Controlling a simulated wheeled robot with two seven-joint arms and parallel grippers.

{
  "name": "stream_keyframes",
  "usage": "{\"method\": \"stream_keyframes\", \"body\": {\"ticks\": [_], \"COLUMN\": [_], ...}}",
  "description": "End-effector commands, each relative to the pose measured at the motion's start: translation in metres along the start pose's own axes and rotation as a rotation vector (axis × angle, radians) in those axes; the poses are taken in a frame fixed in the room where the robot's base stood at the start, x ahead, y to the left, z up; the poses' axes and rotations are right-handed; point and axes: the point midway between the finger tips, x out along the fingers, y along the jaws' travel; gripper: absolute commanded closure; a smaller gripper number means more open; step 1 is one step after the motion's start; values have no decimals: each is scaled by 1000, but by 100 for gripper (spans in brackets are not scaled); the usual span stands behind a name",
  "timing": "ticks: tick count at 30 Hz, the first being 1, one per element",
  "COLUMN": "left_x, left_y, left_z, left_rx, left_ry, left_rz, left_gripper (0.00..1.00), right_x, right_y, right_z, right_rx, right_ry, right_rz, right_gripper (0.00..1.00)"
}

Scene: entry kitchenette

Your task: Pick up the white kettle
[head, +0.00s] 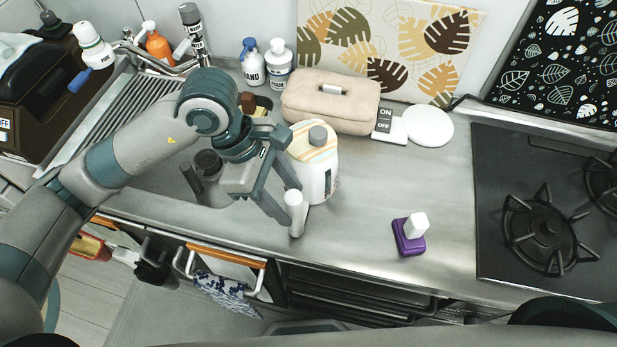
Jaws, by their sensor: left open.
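The white kettle (325,178) stands upright on the steel counter, with a striped top and a grey knob. A white upright grip (296,215), which looks like its handle, is on its near-left side. My left gripper (290,208) is open at the kettle's left side, pointing down and right, with its fingers around or right beside this grip. I cannot tell whether they touch it. The gripper hides part of the kettle's left side. My right gripper is not in view.
A beige case (330,98) and a white round disc (428,126) lie behind the kettle. A purple item with a white top (409,236) stands to the right, before the black gas hob (508,170). The counter between is clear. Bottles stand along the wall.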

Motion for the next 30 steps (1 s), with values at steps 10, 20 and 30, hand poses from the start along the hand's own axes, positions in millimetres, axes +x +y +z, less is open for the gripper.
{"method": "stream_keyframes", "body": {"ticks": [10,20,30], "left_x": [24,52,52], "left_y": [-6,-6,-6], "left_z": [-2,-3,-2], "left_rx": [-1,1,0], "left_ry": [-1,1,1], "left_rz": [-3,0,0], "left_gripper": [52,52,52], "right_x": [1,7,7], "right_y": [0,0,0], "right_z": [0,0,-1], "right_rx": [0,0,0], "right_ry": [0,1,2], "right_rz": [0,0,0], "right_gripper": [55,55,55]}}
